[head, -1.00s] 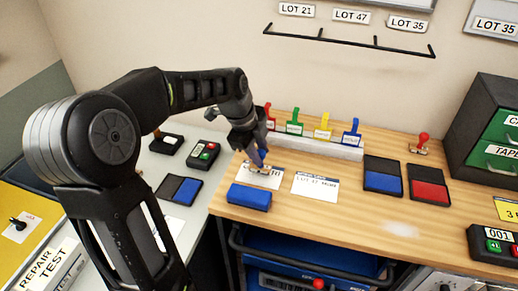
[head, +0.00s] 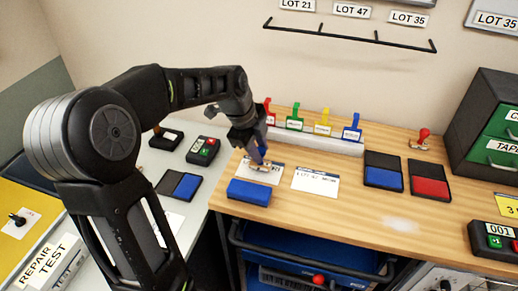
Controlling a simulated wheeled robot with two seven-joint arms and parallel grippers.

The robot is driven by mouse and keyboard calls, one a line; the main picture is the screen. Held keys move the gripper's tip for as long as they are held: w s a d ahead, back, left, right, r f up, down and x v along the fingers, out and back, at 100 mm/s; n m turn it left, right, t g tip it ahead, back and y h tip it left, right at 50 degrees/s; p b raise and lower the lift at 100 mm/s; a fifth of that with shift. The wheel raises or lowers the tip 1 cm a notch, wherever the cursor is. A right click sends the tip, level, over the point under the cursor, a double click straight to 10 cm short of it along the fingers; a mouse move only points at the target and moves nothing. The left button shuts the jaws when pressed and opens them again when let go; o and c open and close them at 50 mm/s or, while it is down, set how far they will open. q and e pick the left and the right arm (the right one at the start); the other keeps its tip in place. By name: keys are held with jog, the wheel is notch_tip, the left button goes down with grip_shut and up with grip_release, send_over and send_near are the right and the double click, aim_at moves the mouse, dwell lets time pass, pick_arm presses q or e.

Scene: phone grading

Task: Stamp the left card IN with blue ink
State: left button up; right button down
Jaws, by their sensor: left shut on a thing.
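The left card (head: 275,180) lies white and flat on the wooden desk, partly hidden by the stamp and gripper. The right card (head: 316,181) lies beside it with small print on it. My left gripper (head: 257,149) points down over the left card and is shut on a stamp (head: 260,166) with a blue handle and pale base. The stamp's base is at the card's surface; I cannot tell whether it touches. A blue ink pad (head: 383,181) lies open to the right, next to a red ink pad (head: 431,188). My right gripper is out of view.
A blue block (head: 249,192) lies in front of the left card. Red, green, yellow and blue clips (head: 352,130) stand along a pale rail behind. A red-handled stamp (head: 422,138) stands at the back right. Another blue pad (head: 185,187) lies on the left table.

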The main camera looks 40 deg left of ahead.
pick_arm(q)
jog(key=shift+s+f+b, duration=0.1)
jog(key=shift+f+b, duration=0.55)
dwell(1.9)
jog(key=shift+r, duration=0.1)
jog(key=shift+r+p, duration=2.25)
jog(key=shift+r, duration=1.3)
